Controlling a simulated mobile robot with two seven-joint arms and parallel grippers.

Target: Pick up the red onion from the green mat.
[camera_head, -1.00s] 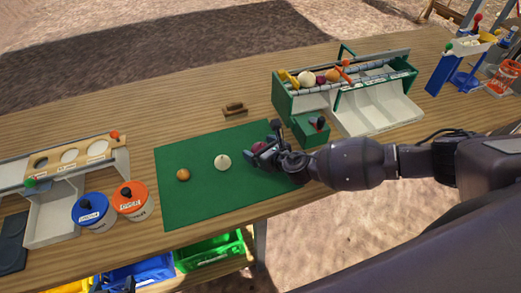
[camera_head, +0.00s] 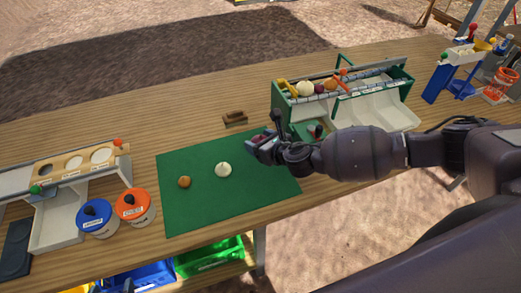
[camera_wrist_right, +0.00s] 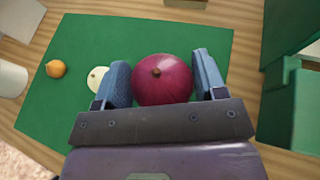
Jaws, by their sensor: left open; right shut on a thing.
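The red onion (camera_wrist_right: 162,82) is between the two blue fingers of my right gripper (camera_wrist_right: 162,85) in the right wrist view. My right gripper (camera_head: 262,146) is shut on it above the right part of the green mat (camera_head: 205,205). In the head view the onion is mostly hidden by the gripper. On the mat lie a white onion (camera_head: 223,170) and a yellow-orange onion (camera_head: 184,182), apart from the gripper. A small dark part of my left gripper (camera_head: 128,286) shows at the bottom edge; it is open and away from the mat.
A green and white sorting rack (camera_head: 370,106) with several onions stands right of the mat. A small wooden-brown block (camera_head: 235,118) lies behind the mat. Blue-lidded (camera_head: 96,221) and orange-lidded (camera_head: 134,206) tubs and a holed wooden board (camera_head: 72,164) are at left.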

